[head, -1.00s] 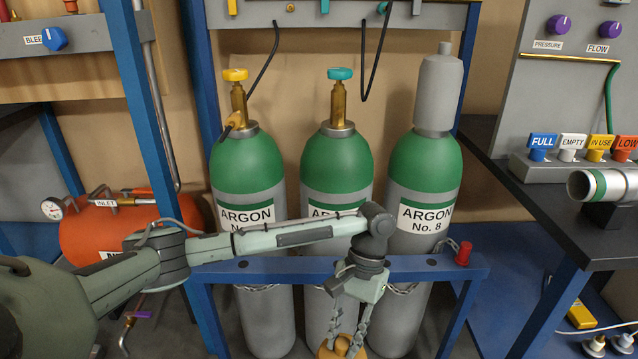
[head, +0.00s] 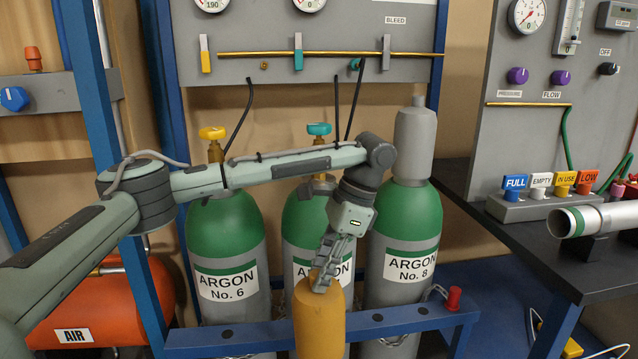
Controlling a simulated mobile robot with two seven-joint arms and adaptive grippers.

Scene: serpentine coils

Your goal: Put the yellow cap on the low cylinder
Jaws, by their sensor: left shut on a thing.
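A yellow cap (head: 320,322) hangs from my left gripper (head: 325,280), whose fingers are shut on its top. The cap is in front of the middle green and grey cylinder (head: 303,225) and the blue rail; its lower end is cut off by the picture edge. The middle cylinder has a teal valve and a partly hidden label. To its left is ARGON No. 6 (head: 226,230), with a yellow valve on a bare brass neck. To its right is ARGON No. 8 (head: 405,230), wearing a grey cap (head: 414,140). I cannot tell which cylinder is low. My right gripper is not in view.
A blue rail (head: 405,322) with a red knob crosses before the cylinders. Above hangs a grey panel (head: 350,30) with gauges, levers and black hoses. At right, a dark bench (head: 515,235) holds FULL, EMPTY, IN USE and LOW tags (head: 550,185) and a grey tube (head: 595,220).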

